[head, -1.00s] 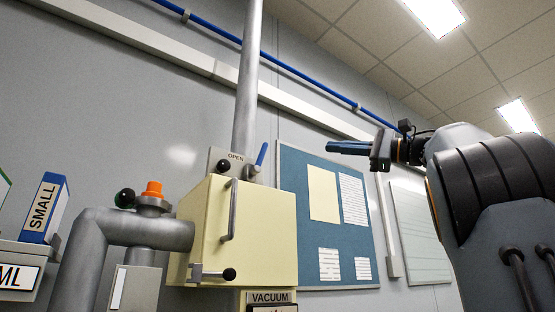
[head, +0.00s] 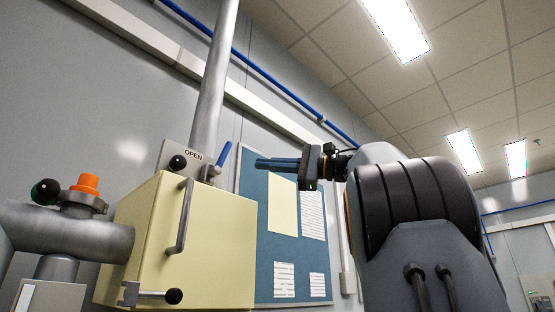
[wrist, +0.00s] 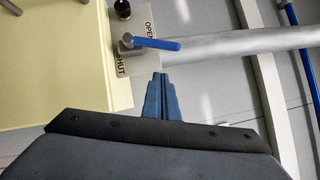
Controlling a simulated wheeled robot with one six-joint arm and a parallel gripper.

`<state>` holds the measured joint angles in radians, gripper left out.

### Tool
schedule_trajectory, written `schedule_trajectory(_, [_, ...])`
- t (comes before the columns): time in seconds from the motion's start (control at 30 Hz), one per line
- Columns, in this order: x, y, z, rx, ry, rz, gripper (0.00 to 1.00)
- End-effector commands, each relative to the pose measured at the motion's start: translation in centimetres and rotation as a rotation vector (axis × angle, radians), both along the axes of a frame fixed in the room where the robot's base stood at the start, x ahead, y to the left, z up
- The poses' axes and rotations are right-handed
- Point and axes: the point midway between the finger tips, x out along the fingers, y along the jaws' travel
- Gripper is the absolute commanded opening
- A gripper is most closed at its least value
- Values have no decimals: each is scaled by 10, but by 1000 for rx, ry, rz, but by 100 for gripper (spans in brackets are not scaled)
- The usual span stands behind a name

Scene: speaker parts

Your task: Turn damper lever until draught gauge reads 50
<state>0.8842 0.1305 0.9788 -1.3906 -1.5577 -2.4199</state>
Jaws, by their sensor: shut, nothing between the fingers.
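The damper lever has a blue handle (head: 222,156) and sits on a grey plate (head: 174,154) on the flue pipe, above the cream box. The plate is marked OPEN in the head view, and OPEN and SHUT in the wrist view. In the wrist view the blue lever (wrist: 155,43) points right, along the pipe. My gripper (head: 258,163) is shut and empty, to the right of the lever and apart from it. In the wrist view its blue fingertips (wrist: 160,76) are together just below the lever. I cannot make out a draught gauge reading.
The cream box (head: 210,240) has a grey bar handle (head: 181,216) and a latch with a black knob (head: 173,296). A pipe with an orange cap (head: 86,183) stands at left. A blue notice board (head: 262,250) hangs behind. The flue pipe (head: 214,85) rises above the box.

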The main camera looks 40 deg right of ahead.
Motion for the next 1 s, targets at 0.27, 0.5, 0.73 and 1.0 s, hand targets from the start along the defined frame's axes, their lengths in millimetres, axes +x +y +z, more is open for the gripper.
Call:
schedule_trajectory(0.27, [27,43,14,0,0,5,0])
schedule_trajectory(0.5, [28,64,18,0,0,4,0])
schedule_trajectory(0.73, [29,67,18,0,-1,5,0])
schedule_trajectory(1.0, [28,64,18,0,-1,-2,0])
